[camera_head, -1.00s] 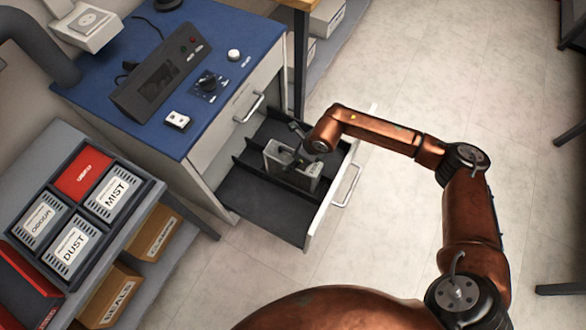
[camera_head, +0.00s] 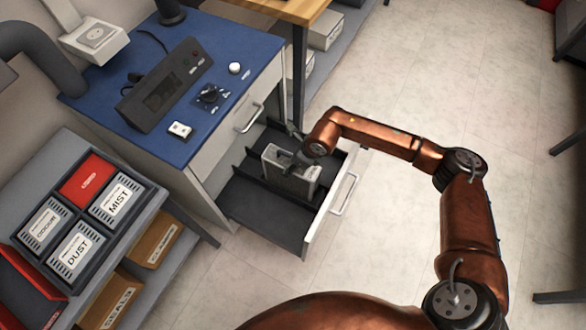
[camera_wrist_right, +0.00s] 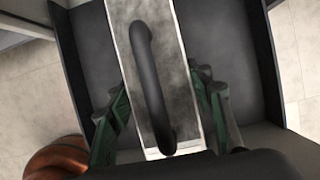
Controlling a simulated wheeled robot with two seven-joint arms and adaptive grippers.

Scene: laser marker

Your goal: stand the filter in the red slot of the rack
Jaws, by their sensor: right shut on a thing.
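The filter (camera_head: 292,176) is a grey panel standing upright in the open drawer (camera_head: 268,213). In the right wrist view the filter (camera_wrist_right: 178,66) has a light frame and a black bar handle. My right gripper (camera_head: 298,163) is at the filter's top; in the wrist view its green and grey fingers (camera_wrist_right: 165,105) press on both sides of the filter. The fingertips are partly hidden. The rack (camera_head: 142,195) stands at the left on a grey bench. Its red slot (camera_head: 88,178) is at the back left and holds no filter. My left gripper is out of view.
The rack's other slots hold filters labelled ODOUR (camera_head: 45,226), DUST (camera_head: 77,253) and MIST (camera_head: 117,200). Cardboard boxes (camera_head: 155,240) are under the rack.

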